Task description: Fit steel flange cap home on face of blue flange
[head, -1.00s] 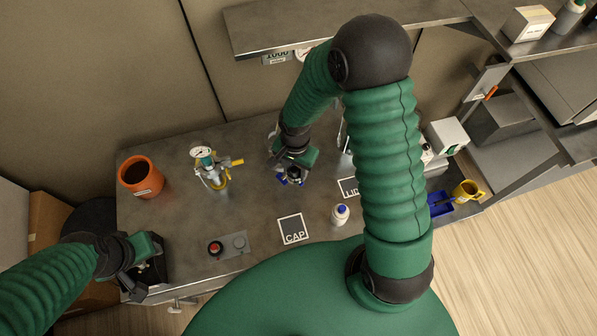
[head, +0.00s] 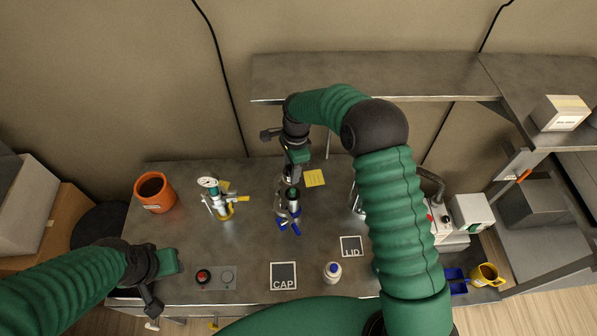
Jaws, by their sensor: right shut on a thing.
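The blue flange (head: 289,214) is a small steel fitting with blue handles, upright near the middle of the bench in the head view. My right gripper (head: 291,180) reaches down from above, directly over the top of the fitting, and is shut on a small steel piece, which I take to be the flange cap. The fingers mostly hide the cap. I cannot tell whether it touches the flange face. My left gripper (head: 160,288) is at the bench's front left corner, well away from the flange, and its jaws are not clear.
A yellow-handled fitting with a gauge (head: 220,206) and an orange pot (head: 154,192) stand to the left. The CAP mat (head: 284,276) and LID mat (head: 351,246) are bare. A white bottle (head: 332,272) and a button box (head: 214,278) stand in front. A shelf (head: 380,78) overhangs the back.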

